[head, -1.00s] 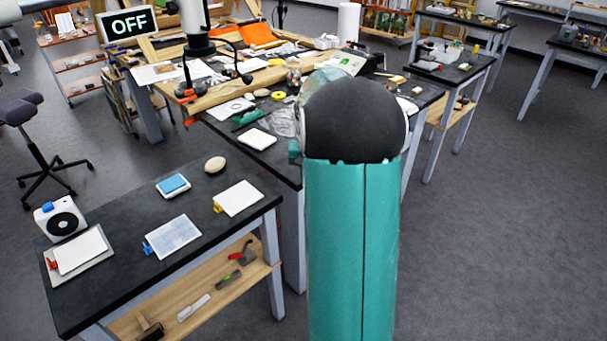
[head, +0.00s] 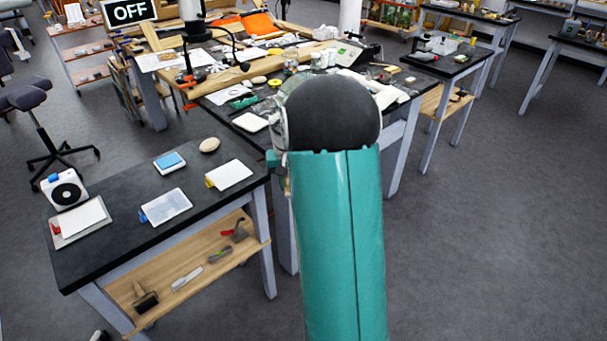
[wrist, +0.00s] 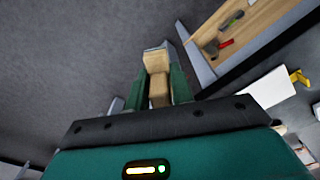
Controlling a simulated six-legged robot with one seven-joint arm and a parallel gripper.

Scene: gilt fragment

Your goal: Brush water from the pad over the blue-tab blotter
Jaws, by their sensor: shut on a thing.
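The blue-tab blotter (head: 167,206), a pale sheet with a blue tab on its left edge, lies flat on the dark side table. The blue pad (head: 169,160) sits in a white tray behind it. My gripper (wrist: 159,90) shows in the wrist view, its green fingers closed on a tan, block-like tool (wrist: 156,64), probably the brush; its bristles are not clear. The tool is over the floor beside the table, apart from blotter and pad. In the head view my teal arm hides the gripper.
A yellow-tab blotter (head: 232,174) and a red-tab blotter (head: 82,219) lie on either side. A smooth stone (head: 209,145) and a white fan-like device (head: 64,189) share the dark table (head: 120,235). Tools lie on the lower shelf (head: 190,268). An OFF sign (head: 130,11) stands behind.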

